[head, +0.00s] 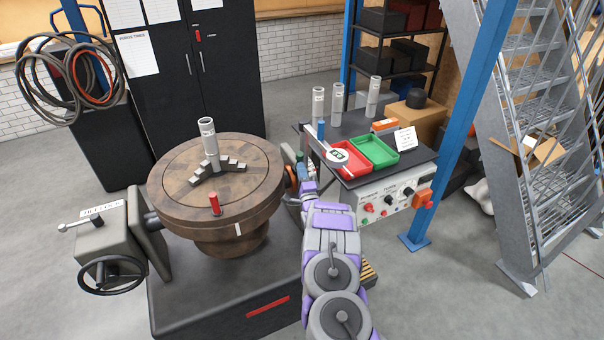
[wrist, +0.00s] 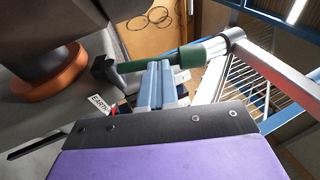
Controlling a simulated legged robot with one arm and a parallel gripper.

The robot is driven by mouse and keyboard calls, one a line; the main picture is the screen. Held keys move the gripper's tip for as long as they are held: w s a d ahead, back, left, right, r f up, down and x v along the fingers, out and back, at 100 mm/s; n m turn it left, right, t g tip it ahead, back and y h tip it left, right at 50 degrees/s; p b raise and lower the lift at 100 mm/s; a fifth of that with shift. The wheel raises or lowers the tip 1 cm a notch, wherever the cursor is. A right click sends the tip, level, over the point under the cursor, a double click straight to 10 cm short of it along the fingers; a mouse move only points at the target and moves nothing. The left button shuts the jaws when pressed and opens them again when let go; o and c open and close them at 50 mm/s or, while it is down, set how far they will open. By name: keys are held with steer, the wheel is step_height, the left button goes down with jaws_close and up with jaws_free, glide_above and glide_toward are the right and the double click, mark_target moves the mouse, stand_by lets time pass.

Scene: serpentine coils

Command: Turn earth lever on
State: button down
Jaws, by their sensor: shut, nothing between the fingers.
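A lever with a green grip (wrist: 150,60) and a black end piece (wrist: 104,68) lies across the upper middle of the wrist view, beyond my fingers. A white EARTH label (wrist: 97,103) with a small red mark beside it shows at the lower left. My gripper (wrist: 159,72) is shut and empty, its blue-grey fingers pointing up toward the green grip. I cannot tell whether they touch it. In the head view my arm reaches to the right side of the round turntable (head: 180,185), and my own links hide most of the lever there.
An orange-copper collar (wrist: 45,85) is close on the left of the wrist view. The turntable holds a grey cylinder (head: 208,142) and a red peg (head: 214,203). To the right stands a bench with red (head: 350,172) and green (head: 374,150) trays. A blue post (head: 462,130) stands beyond.

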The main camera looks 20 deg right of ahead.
steer(key=g, duration=0.1)
steer(key=w+r+g+p, duration=0.1)
steer(key=w+r+n+g+y+p, duration=0.1)
steer(key=g, duration=0.1)
steer(key=shift+a, duration=0.25)
steer(key=shift+w, duration=0.1)
steer(key=shift+a, duration=0.1)
stand_by(0.5)
